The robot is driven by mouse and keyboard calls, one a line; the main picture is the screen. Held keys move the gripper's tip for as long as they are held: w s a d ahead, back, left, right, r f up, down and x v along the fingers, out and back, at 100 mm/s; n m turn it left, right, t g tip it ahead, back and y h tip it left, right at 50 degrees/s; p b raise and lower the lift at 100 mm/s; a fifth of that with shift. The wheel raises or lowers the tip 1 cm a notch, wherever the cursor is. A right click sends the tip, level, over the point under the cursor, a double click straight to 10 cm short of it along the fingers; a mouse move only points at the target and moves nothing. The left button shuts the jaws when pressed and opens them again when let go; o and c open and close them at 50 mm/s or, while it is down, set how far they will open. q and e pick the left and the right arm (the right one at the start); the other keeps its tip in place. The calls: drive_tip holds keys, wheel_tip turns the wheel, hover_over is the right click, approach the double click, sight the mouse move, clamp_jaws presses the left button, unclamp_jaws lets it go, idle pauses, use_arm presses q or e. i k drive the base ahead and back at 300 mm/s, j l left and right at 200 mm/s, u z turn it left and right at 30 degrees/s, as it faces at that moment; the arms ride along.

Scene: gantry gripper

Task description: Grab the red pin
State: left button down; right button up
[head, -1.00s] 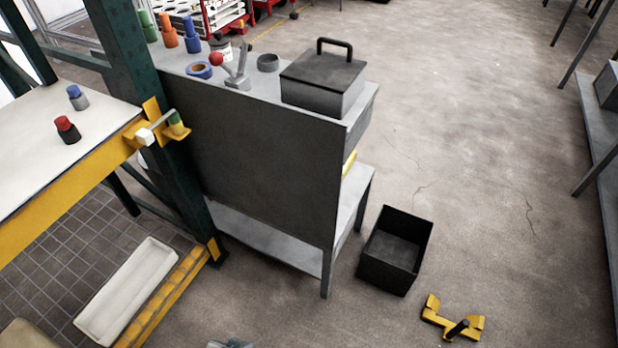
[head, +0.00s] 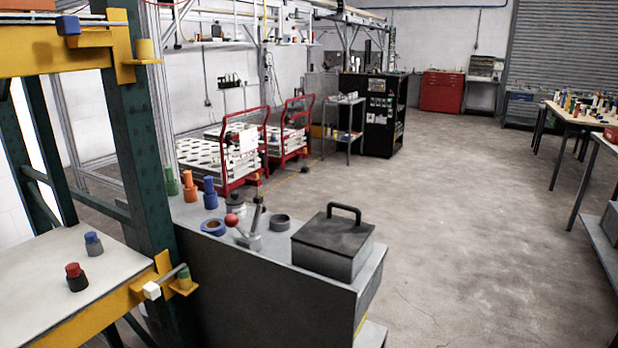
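In the head view, a pin with a red top and a dark base (head: 76,278) stands upright on the white shelf surface (head: 40,320) at the lower left. A pin with a blue top and a grey base (head: 93,244) stands behind it, slightly to the right. A gap shows between the two pins. Neither of my grippers is in view.
A yellow beam (head: 95,325) edges the shelf beside a dark green post (head: 140,150). On the grey bench (head: 260,280) stand several coloured pins, a blue tape ring (head: 214,227), a red-knobbed lever (head: 240,228) and a lidded dark box (head: 333,245). Floor is open at right.

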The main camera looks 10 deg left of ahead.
sight(72, 269)
drive_tip(key=u, duration=1.5)
